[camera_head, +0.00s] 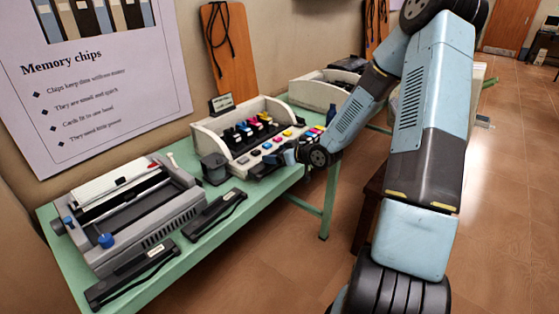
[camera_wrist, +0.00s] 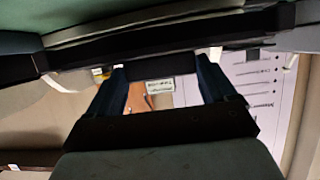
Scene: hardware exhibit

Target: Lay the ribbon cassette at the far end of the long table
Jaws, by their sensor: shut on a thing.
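My gripper (camera_head: 283,157) is over the front edge of the green long table (camera_head: 228,213), by the tray of coloured cartridges. In the wrist view my gripper (camera_wrist: 163,76) is shut on a long dark bar, which looks like a ribbon cassette (camera_wrist: 160,62), lying across the fingers. In the head view the held piece (camera_head: 265,169) shows only as a small dark shape beside the fingers. I cannot tell whether it touches the table. Two other black cassettes, one nearer (camera_head: 133,274) and one farther (camera_head: 215,214), lie at the front of the printer.
A grey printer (camera_head: 150,232) fills the near end of the table. Another cream bin (camera_head: 312,95) stands beyond.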

